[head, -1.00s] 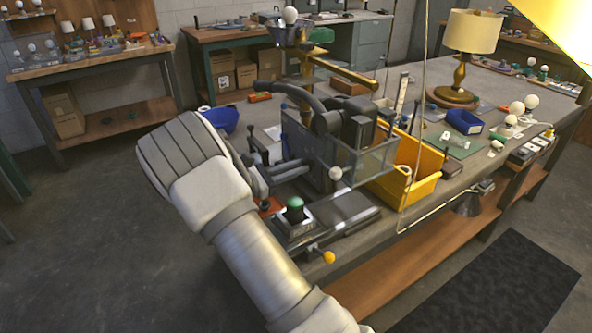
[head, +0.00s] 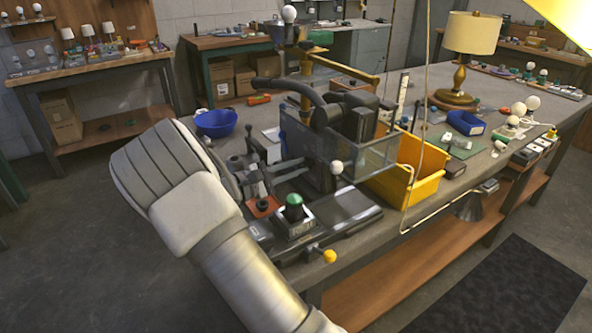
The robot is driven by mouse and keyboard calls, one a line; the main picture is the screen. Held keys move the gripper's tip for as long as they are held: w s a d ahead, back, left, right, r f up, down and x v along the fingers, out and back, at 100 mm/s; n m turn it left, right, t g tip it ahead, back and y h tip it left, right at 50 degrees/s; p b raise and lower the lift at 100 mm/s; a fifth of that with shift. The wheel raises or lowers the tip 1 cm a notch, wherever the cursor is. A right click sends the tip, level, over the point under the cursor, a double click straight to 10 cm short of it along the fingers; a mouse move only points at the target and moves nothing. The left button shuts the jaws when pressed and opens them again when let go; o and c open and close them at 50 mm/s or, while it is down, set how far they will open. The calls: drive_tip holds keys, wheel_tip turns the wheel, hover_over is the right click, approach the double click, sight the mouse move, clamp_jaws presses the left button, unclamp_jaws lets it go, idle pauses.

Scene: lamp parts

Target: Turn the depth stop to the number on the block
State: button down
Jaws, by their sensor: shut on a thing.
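The dark press-like machine (head: 325,135) stands on the near left end of the workbench, with a clear guard in front. My gripper (head: 238,172) is at the machine's left side, mostly hidden behind my pale wrist. It is shut, on what looks like the depth stop (head: 236,163), a small grey knob-like part; the contact itself is hidden. A small orange piece (head: 263,206) with a dark part on it lies just right of my gripper; I cannot tell whether it is the numbered block. No number can be read.
A green button (head: 293,201) and a yellow-knobbed lever (head: 329,256) are at the bench's front edge. A yellow bin (head: 420,170) stands right of the machine, a blue bowl (head: 216,122) behind my wrist. A lamp (head: 468,50) stands farther back.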

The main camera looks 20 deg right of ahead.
idle(0.4)
drive_tip(key=c, duration=0.8)
unclamp_jaws()
drive_tip(key=shift+c, duration=0.2)
drive_tip(key=s+a+p, duration=0.2)
drive_tip(key=s+a, duration=0.1)
drive_tip(key=a, duration=1.4)
drive_tip(key=shift+s, duration=0.2)
drive_tip(key=shift+a, duration=0.1)
